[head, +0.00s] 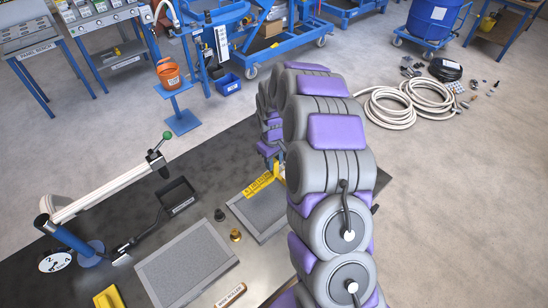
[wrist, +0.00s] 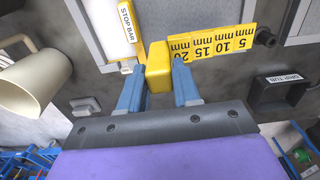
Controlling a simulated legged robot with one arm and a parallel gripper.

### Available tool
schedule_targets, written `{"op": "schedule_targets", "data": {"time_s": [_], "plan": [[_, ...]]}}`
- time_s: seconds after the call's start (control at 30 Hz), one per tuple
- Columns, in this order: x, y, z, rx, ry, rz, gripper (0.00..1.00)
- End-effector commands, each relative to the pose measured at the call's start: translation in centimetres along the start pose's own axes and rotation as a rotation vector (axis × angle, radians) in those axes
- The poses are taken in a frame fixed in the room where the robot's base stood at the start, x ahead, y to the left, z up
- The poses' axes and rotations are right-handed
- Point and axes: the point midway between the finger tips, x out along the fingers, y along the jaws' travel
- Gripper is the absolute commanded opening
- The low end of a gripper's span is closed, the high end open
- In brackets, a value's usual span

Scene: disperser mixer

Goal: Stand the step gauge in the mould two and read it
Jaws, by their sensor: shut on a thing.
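My gripper (wrist: 159,72) is shut on the yellow block end of the step gauge (wrist: 216,45). The gauge's stepped strip extends right of the fingers and reads 20, 15, 10 and 5 mm. It overlaps the near edge of a grey, light-rimmed mould (wrist: 205,14); I cannot tell whether it touches. In the head view, the yellow gauge (head: 260,184) shows left of my arm, over the far mould (head: 241,206). My arm hides the fingers there. A second grey mould (head: 187,268) lies nearer. No readable number shows which mould is two.
A stop bar (wrist: 126,22) lies just left of the gauge. The drip tub (wrist: 284,92) is to the right, a cream mug (wrist: 30,85) to the left. Dark (head: 219,214) and brass (head: 236,236) pieces sit between the moulds. A lever arm (head: 110,188) stands at left.

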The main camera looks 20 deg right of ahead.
Motion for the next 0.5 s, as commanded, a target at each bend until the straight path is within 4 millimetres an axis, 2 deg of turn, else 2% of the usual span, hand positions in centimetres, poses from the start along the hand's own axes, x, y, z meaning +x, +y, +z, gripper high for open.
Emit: {"op": "schedule_targets", "data": {"time_s": [0.5], "plan": [[4.4, 0.2, 0.2, 0.002, -0.003, -0.004, 0.00]]}}
